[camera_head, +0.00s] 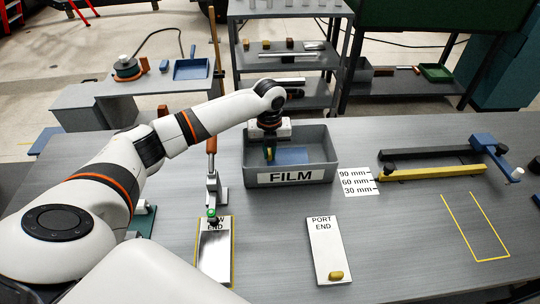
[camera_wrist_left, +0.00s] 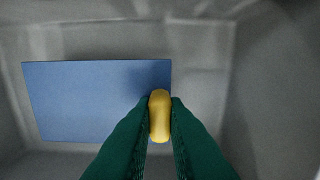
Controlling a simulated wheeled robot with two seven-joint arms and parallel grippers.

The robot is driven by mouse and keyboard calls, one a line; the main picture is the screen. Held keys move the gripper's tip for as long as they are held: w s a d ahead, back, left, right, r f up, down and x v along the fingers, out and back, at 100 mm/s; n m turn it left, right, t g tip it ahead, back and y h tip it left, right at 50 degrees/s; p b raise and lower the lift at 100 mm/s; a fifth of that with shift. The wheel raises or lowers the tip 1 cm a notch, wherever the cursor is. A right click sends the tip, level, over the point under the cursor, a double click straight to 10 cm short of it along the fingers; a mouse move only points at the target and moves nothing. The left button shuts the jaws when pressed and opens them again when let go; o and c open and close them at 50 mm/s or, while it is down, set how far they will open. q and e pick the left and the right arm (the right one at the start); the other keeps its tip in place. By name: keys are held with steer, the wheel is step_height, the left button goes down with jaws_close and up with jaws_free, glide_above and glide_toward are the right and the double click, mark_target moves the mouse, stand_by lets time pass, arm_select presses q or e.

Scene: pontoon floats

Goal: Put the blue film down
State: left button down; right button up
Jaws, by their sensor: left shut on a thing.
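My left gripper (camera_head: 268,154) reaches down into the grey bin labelled FILM (camera_head: 332,173). In the wrist view its two green fingers (camera_wrist_left: 159,125) are shut on a yellow tab (camera_wrist_left: 159,102) at the right edge of a blue film (camera_wrist_left: 90,100). The film is a flat blue rectangle, and it also shows inside the bin in the head view (camera_head: 293,156). I cannot tell whether the film touches the bin floor. My right gripper is not in view.
A PORT END plate (camera_head: 326,240) with a yellow tab (camera_head: 336,275) lies in front of the bin. An upright orange post (camera_head: 212,80) stands left. A thickness sign (camera_head: 357,181), black and yellow bars (camera_head: 430,173) and an empty yellow outline (camera_head: 480,260) are right.

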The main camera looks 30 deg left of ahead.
arm_select(q)
steer(key=shift+f, duration=1.35)
steer(key=shift+f, duration=0.1)
steer(key=c, duration=1.5)
jaws_free()
steer(key=shift+o, duration=0.2)
step_height(320, 180, up, 12)
steer(key=shift+r+b, duration=0.2)
steer(key=shift+b, duration=0.35)
steer(key=shift+f, duration=0.1)
